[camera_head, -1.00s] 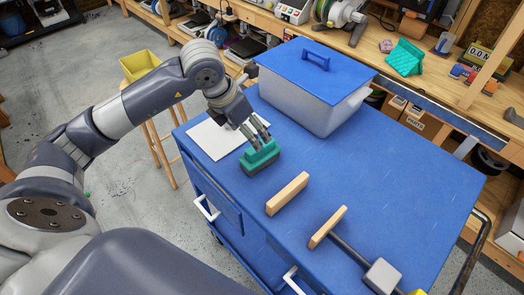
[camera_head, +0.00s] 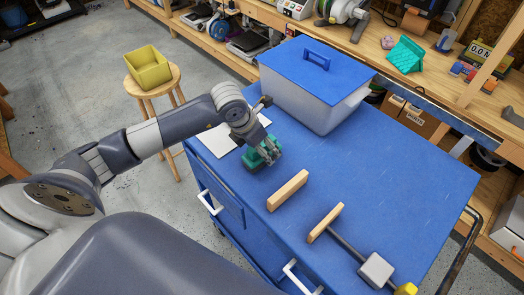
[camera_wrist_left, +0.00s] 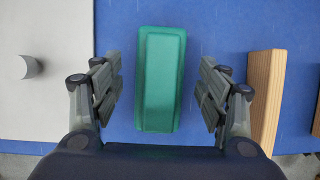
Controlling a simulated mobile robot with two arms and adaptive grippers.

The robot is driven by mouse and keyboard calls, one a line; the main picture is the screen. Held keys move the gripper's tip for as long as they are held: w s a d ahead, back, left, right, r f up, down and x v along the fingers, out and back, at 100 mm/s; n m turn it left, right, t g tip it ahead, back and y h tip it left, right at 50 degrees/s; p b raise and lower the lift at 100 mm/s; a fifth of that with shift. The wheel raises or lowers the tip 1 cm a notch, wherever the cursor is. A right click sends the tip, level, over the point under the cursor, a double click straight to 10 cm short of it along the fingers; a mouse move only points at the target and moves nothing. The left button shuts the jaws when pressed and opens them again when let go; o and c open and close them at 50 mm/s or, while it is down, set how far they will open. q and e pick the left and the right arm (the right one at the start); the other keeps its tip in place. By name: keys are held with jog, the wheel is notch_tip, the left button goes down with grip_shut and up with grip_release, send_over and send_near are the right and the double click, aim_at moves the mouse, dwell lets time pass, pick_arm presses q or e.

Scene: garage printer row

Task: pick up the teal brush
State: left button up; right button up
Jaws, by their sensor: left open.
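The teal brush (camera_head: 252,162) lies on the blue cart top (camera_head: 400,165), near its left edge, beside a white sheet. In the head view my left gripper (camera_head: 262,150) is down at the brush and partly covers it. In the left wrist view the brush (camera_wrist_left: 161,80) lies lengthwise between the two open fingers of my left gripper (camera_wrist_left: 161,92), with a gap showing on each side. My right gripper is in neither view.
The white sheet (camera_head: 216,142) lies left of the brush. A lidded grey box (camera_head: 305,100) stands behind. A yellow bin (camera_head: 148,68) sits on a stool. The cart's right side is clear.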

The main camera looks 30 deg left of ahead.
pick_arm(q)
jog(key=shift+r, duration=0.1)
jog(key=c, duration=1.2)
notch_tip(320, 180, up, 9)
jog(key=b, duration=0.3)
jog(key=shift+w, duration=0.1)
jog(key=shift+r, duration=0.5)
jog(key=shift+o, duration=1.3)
jog(key=shift+c, duration=0.4)
